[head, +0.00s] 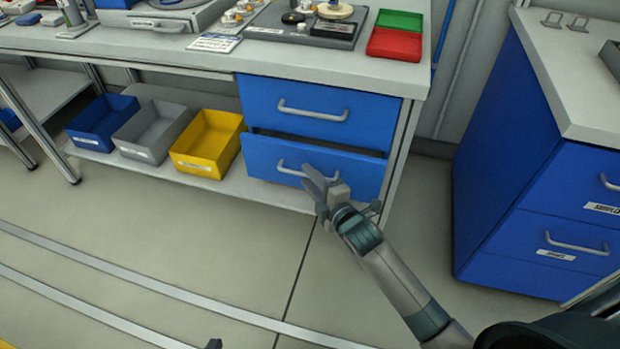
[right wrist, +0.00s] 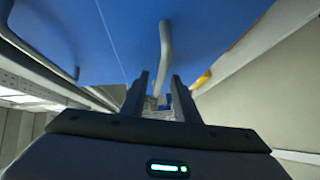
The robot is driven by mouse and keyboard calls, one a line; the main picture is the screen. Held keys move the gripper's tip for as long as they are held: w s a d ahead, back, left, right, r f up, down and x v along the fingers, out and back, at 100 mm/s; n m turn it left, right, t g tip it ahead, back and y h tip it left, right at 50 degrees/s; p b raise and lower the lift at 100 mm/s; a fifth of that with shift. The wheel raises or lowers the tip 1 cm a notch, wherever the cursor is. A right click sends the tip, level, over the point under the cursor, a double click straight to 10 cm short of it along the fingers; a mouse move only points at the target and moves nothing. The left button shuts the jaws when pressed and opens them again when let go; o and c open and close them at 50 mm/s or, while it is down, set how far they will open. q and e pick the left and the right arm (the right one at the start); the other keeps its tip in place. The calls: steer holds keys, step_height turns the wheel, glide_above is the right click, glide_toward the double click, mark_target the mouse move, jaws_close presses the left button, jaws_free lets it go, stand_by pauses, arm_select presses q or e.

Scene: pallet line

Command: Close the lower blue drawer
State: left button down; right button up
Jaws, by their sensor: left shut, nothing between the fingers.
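The lower blue drawer (head: 262,160) under the workbench stands slightly open. Its front sticks out past the upper blue drawer (head: 255,105), with a dark gap along its top edge. Its grey handle (head: 290,171) is partly hidden by my right gripper (head: 322,183). In the right wrist view, my right gripper (right wrist: 160,88) has its fingers apart, close to the drawer front, with the grey handle (right wrist: 165,45) just ahead of them. I cannot tell whether they touch it. Only a small dark tip of my left gripper (head: 214,343) shows at the bottom edge, away from the drawer.
Blue (head: 98,122), grey (head: 150,132) and yellow (head: 207,145) bins stand on the low shelf left of the drawers. A blue cabinet (head: 510,165) stands to the right, with a floor gap between. Green and red trays (head: 395,43) lie on the bench top.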

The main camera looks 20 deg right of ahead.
mark_target(314, 166)
jaws_close()
steer(key=shift+w+d, duration=0.6)
steer(key=shift+w, duration=0.3)
steer(key=shift+w+d, duration=0.6)
steer(key=shift+w, duration=0.25)
arm_select(q)
steer(key=shift+s+a+f+g, duration=0.3)
steer(key=shift+s+f+g, duration=0.1)
steer(key=shift+s, duration=0.15)
arm_select(e)
steer(key=shift+w+d+r, duration=0.1)
steer(key=shift+w+d, duration=0.05)
jaws_free()
arm_select(q)
steer(key=shift+w, duration=0.15)
